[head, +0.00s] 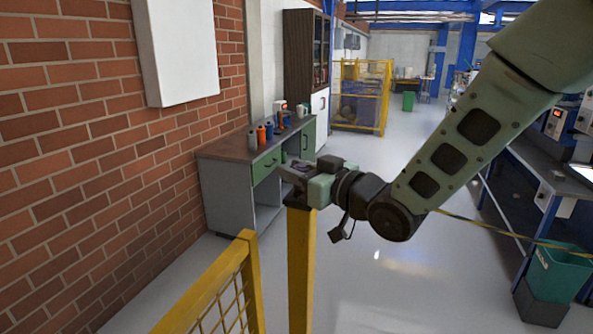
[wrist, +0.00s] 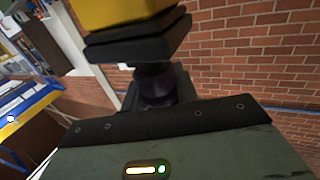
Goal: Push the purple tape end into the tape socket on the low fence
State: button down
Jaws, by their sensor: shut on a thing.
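The purple tape end (wrist: 157,92) is between the dark jaws of my gripper (wrist: 155,100) in the wrist view. In the head view a bit of purple shows at my gripper (head: 292,170), which is shut on it. A yellow post (head: 301,275) stands upright just below the gripper, with a dark cap at its top. In the wrist view a yellow part (wrist: 115,12) with stacked black plates (wrist: 138,38) lies just beyond the purple end; this looks like the tape socket. A dark neck lies between them, and I cannot tell whether they touch.
The low yellow mesh fence (head: 222,298) is at the front left, with a gap before the post. A yellow-and-black tape (head: 500,232) stretches behind my arm to the right. A desk (head: 228,150) with several small bottles stands against the brick wall (head: 90,130).

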jog(key=shift+f, duration=0.25)
jog(key=c, duration=1)
grip_release()
jog(key=b+v, duration=1.2)
jog(key=v, duration=0.5)
jog(key=s+f+m+g+h, duration=0.4)
jog(key=f+h, duration=0.5)
jog(key=f, duration=0.7)
jog(key=s+d+f+n+g+h, duration=0.1)
jog(key=s+f+g+h, duration=0.1)
jog(key=s, duration=0.6)
jog(key=s+d+f+n+g+h, duration=0.1)
jog(key=s+f+g, duration=0.3)
jog(key=s+g, duration=0.2)
jog(key=shift+s+f+h, duration=0.15)
jog(key=shift+s+h, duration=0.25)
jog(key=shift+s, duration=0.85)
